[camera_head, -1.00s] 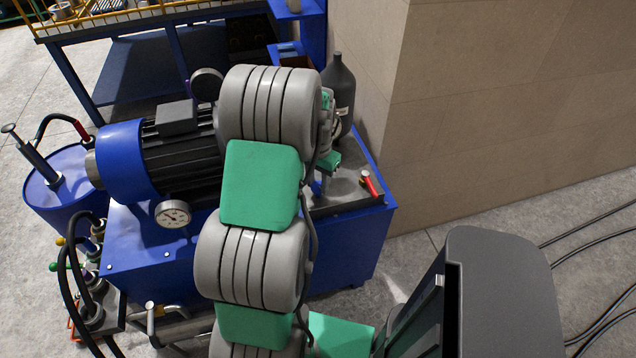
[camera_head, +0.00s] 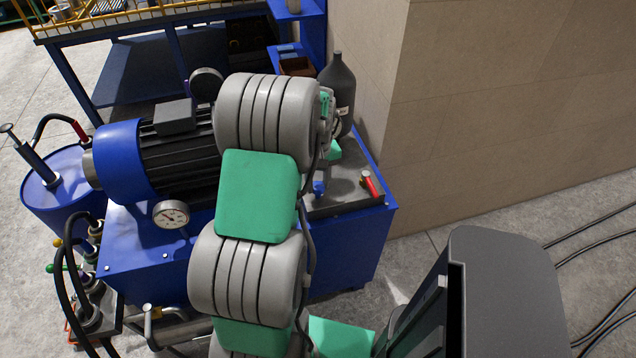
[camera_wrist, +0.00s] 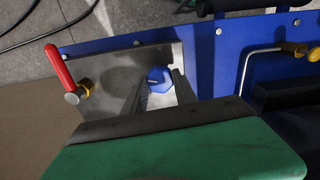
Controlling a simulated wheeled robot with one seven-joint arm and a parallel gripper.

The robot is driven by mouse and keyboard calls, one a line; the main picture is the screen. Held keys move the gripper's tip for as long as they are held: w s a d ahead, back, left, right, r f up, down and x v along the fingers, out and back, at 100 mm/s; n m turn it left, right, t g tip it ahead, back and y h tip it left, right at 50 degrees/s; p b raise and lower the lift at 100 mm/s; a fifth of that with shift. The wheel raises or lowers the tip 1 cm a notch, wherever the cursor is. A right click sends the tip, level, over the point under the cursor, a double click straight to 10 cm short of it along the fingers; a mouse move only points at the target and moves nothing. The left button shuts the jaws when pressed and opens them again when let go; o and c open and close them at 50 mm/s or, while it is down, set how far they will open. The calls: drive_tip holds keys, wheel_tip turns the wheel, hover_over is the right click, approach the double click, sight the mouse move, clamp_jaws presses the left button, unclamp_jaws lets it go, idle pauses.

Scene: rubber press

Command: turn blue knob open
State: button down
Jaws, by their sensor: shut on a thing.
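The blue knob (camera_wrist: 158,77) sits on the grey metal plate (camera_wrist: 100,72) in the wrist view. My gripper (camera_wrist: 160,84) has one finger on each side of it and is shut on it; the exact contact is hard to see. In the head view a small part of the blue knob (camera_head: 319,187) shows just right of my arm, above the plate on the blue press unit (camera_head: 345,248). My gripper is mostly hidden behind my arm there.
A red-handled valve (camera_head: 371,184) stands right of the knob, near the plate's edge. A dark bottle (camera_head: 338,90) stands behind. A pressure gauge (camera_head: 171,214) and blue motor (camera_head: 122,160) are to the left. A tan wall (camera_head: 480,110) rises at the right.

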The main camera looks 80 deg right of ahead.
sight(318, 185)
drive_tip(key=shift+n, duration=1.7)
drive_tip(key=c, duration=1)
unclamp_jaws()
wheel_tip(318, 185, up, 8)
drive_tip(key=shift+f+b, duration=0.1)
drive_tip(key=shift+b, duration=0.3)
